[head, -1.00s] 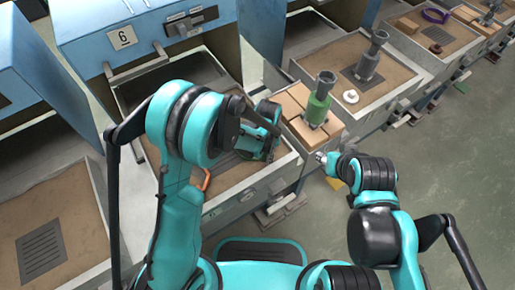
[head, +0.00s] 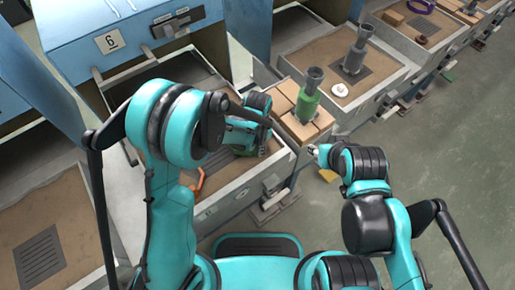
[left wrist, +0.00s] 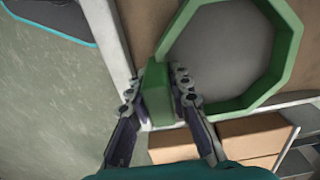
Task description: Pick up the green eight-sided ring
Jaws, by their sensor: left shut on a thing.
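The green eight-sided ring (left wrist: 290,45) fills the upper right of the left wrist view, with a grey surface showing through its opening. My left gripper (left wrist: 157,80) is shut on one of its sides, with a finger on either side of the wall. In the head view only a bit of green (head: 243,151) shows beneath my left gripper (head: 258,138), over the sand-coloured tray; the rest is hidden by the arm. My right gripper (head: 312,150) is small in the head view, apart from the ring, right of the tray; its opening is unclear.
Tan blocks (head: 288,90) surround a green bottle-shaped piece (head: 307,103) just right of the tray. A grey piece (head: 355,55) and a white disc (head: 340,90) stand in the bin beyond. An orange handle (head: 198,184) is near the tray's front. The floor at right is clear.

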